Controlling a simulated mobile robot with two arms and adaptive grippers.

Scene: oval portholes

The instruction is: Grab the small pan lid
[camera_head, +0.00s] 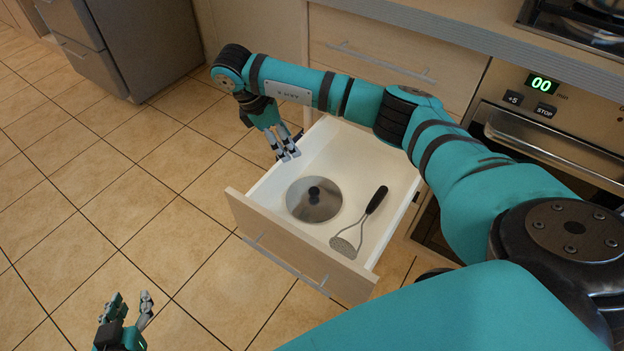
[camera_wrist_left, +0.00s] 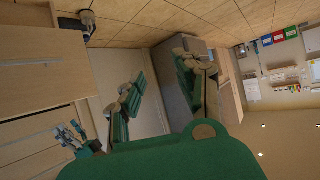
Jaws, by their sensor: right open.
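The small pan lid (camera_head: 325,210) is a round, shiny metal disc with a dark knob. It lies flat, knob up, in the open white drawer. My right gripper (camera_head: 289,155) is open and empty, fingers pointing down over the drawer's left side wall. It is behind the lid and a little to its left, apart from it. My left gripper (camera_head: 132,297) has its fingers apart and empty, low at the left over the floor, far from the lid. I cannot make out the lid in the left wrist view.
A masher (camera_head: 343,247) with a black handle lies right of the lid in the drawer. The drawer's wooden front (camera_head: 300,252) and side walls stand around them. The tiled floor at left is clear.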

